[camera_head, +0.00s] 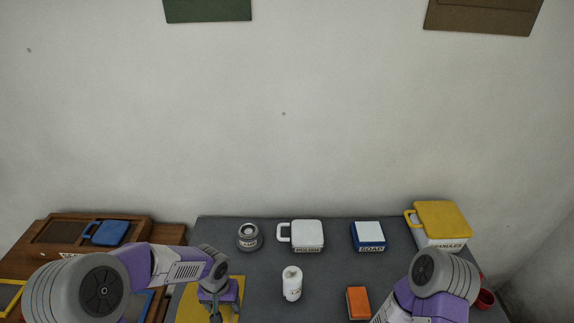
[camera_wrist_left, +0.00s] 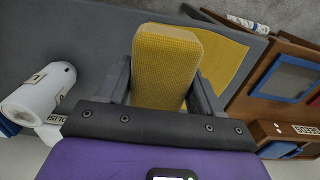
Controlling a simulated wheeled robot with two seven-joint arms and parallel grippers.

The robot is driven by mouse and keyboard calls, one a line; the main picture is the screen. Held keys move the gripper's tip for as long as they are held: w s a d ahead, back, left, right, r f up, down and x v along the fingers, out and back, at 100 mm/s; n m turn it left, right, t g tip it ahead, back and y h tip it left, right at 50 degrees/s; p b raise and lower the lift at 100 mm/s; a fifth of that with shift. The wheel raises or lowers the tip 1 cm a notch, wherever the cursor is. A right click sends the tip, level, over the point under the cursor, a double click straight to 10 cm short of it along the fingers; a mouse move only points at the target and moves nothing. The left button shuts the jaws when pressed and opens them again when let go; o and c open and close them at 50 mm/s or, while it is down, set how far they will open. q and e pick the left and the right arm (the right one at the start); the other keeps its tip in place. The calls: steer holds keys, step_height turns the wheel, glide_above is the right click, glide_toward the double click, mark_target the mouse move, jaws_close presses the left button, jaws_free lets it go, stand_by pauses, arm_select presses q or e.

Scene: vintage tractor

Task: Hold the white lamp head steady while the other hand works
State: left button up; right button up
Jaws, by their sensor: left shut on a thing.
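My left gripper (camera_head: 216,312) is over the yellow mat (camera_head: 236,292) at the front left of the grey table. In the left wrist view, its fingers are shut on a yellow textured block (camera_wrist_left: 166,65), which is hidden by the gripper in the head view. Nothing in view is plainly a white lamp head. A white bottle (camera_head: 292,285) stands upright on the table, right of the left gripper and apart from it. It also shows in the left wrist view (camera_wrist_left: 38,92). My right arm comes in at the lower right, but its gripper is not in view.
A grey jar (camera_head: 249,238), white polish can (camera_head: 308,236), blue-and-white soap box (camera_head: 369,236) and yellow-lidded granules box (camera_head: 440,225) line the back. An orange block (camera_head: 358,303) lies at the front right. A red cup (camera_head: 485,299) is at the right edge. A wooden cabinet (camera_head: 165,232) stands left.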

steer(key=shift+o, duration=1.2)
step_height(320, 180, up, 15)
steer(key=p, duration=1.4)
arm_select(q)
step_height(320, 180, up, 15)
arm_select(e)
steer(key=shift+s+f, duration=0.1)
arm_select(q)
steer(key=shift+f, duration=0.15)
arm_select(e)
steer(key=shift+f, duration=0.1)
arm_select(q)
step_height(320, 180, down, 15)
steer(key=b, duration=1.5)
arm_select(e)
step_height(320, 180, down, 15)
arm_select(q)
steer(key=shift+r, duration=0.2)
arm_select(e)
steer(key=shift+r, duration=0.2)
arm_select(q)
step_height(320, 180, up, 15)
steer(key=p, duration=1.5)
steer(key=shift+f, duration=0.15)
arm_select(e)
step_height(320, 180, up, 15)
steer(key=shift+f, duration=0.2)
